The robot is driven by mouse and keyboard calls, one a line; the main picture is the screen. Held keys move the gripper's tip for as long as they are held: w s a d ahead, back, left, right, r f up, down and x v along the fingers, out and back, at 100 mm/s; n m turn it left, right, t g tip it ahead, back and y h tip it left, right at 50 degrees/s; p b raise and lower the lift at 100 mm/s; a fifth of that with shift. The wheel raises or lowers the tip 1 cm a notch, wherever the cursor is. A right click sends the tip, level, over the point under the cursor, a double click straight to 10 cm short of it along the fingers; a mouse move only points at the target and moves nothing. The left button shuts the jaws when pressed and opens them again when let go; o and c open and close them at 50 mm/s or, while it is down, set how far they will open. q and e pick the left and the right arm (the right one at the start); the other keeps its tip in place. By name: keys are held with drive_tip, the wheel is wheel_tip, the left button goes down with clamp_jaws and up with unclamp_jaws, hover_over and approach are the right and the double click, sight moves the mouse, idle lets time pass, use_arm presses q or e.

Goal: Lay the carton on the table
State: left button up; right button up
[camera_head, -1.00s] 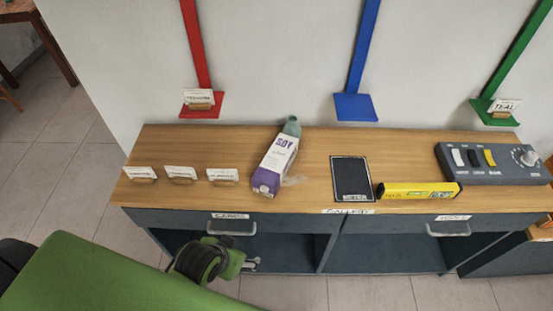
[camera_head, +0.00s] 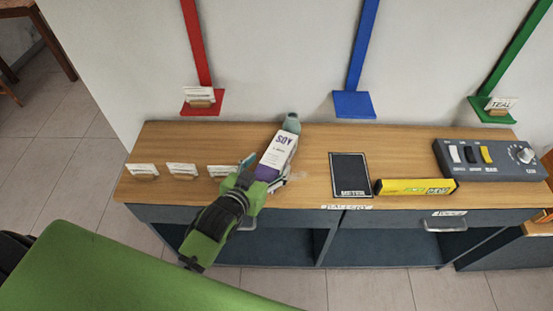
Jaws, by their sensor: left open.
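The carton (camera_head: 280,150) is white and purple with "SOY" on its face. It is on the wooden table top (camera_head: 320,145), left of the middle, slanting up to the right in the picture. I cannot tell whether it stands or leans. My left gripper (camera_head: 266,172) is open at the carton's lower end, with one finger at its left and the other low at its right. The gripper hides the carton's bottom, and contact is unclear. My right gripper is not in view.
A grey-green object (camera_head: 292,123) is right behind the carton's top. Several card holders (camera_head: 182,170) stand at left. A dark pad (camera_head: 350,173), a yellow level (camera_head: 415,187) and a switch box (camera_head: 487,160) are at right. Wall shelves (camera_head: 354,105) are behind.

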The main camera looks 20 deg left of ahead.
sight(276, 154)
use_arm(q)
drive_tip(key=shift+p+x, duration=0.6)
drive_tip(key=shift+x, duration=3)
drive_tip(key=shift+a, duration=0.1)
drive_tip(key=c, duration=1.7)
drive_tip(key=shift+r, duration=0.1)
clamp_jaws()
drive_tip(key=shift+r, duration=0.2)
